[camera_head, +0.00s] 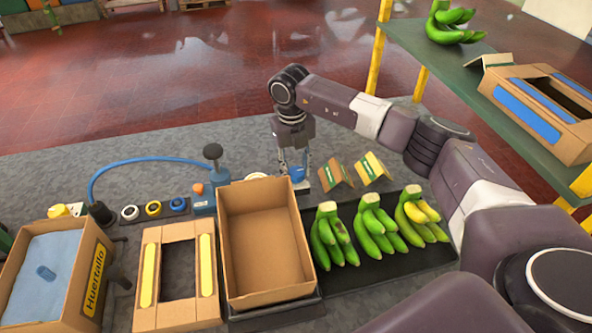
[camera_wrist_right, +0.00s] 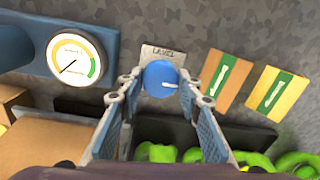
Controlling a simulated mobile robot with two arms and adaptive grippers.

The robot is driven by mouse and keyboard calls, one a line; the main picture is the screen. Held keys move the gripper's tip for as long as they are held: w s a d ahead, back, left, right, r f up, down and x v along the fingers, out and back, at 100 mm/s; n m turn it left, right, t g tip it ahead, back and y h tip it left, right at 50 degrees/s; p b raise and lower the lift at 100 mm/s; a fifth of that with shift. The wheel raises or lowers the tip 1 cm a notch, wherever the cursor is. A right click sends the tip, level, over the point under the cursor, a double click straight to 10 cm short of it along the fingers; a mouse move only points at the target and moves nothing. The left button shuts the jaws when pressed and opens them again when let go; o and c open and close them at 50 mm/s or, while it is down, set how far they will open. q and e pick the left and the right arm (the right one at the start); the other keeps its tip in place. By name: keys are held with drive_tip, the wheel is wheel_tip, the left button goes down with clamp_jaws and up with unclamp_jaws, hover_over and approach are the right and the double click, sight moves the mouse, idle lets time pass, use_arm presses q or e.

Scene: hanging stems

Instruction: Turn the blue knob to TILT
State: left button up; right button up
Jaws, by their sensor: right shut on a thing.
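The blue knob (camera_head: 297,173) is on the far side of the work surface, behind the open cardboard box. In the right wrist view the knob (camera_wrist_right: 159,74) is round, and its white mark points to the right. A label (camera_wrist_right: 163,52) above it seems to read LEVEL; no TILT label is legible. My right gripper (camera_head: 293,176) reaches down at the knob, with one finger on each side of it, shut on it. My left gripper is not in view.
A white gauge (camera_wrist_right: 74,60) is left of the knob. An open box (camera_head: 262,295) stands in front; green bananas (camera_head: 375,225) lie on a dark mat to the right. Two folded cards (camera_head: 336,173) stand right of the knob. A blue hose (camera_head: 125,163) curves at left.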

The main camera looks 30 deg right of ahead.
sight(294, 172)
drive_tip(key=shift+w+r+m, duration=0.1)
drive_tip(key=shift+m, duration=0.2)
drive_tip(key=o, duration=1.2)
drive_tip(key=shift+c, duration=0.2)
wheel_tip(294, 172, up, 12)
drive_tip(key=shift+a, duration=0.3)
